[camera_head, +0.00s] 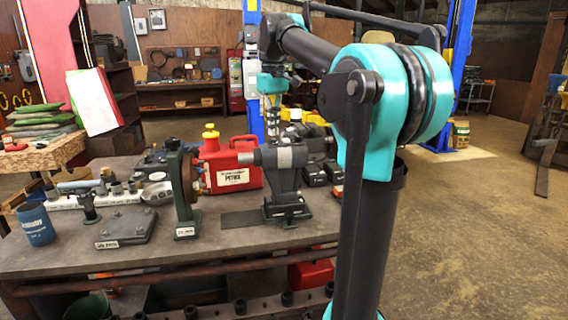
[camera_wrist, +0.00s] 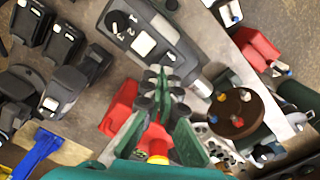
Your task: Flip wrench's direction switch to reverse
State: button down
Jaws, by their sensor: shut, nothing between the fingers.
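The wrench (camera_head: 284,160), a grey and black power tool, is held level on a dark stand on the workbench. It also shows from above in the wrist view (camera_wrist: 172,48), with a white label and small dark controls on its rear part. I cannot tell which control is the direction switch or how it is set. My gripper (camera_head: 272,128) is above the wrench in the head view, pointing down. In the wrist view my gripper (camera_wrist: 163,82) is shut and empty, its fingertips overlapping the wrench's near edge. I cannot tell whether they touch it.
A red petrol can (camera_head: 230,165) with a yellow cap stands behind the wrench. An upright post with a brown disc (camera_head: 182,185) faces the wrench's nose. Black battery-like units (camera_wrist: 65,45) lie beyond its rear. The workbench (camera_head: 235,240) front is mostly clear.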

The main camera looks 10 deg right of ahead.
jog(key=shift+f, duration=0.8)
dwell(0.4)
jog(key=shift+r, duration=3.5)
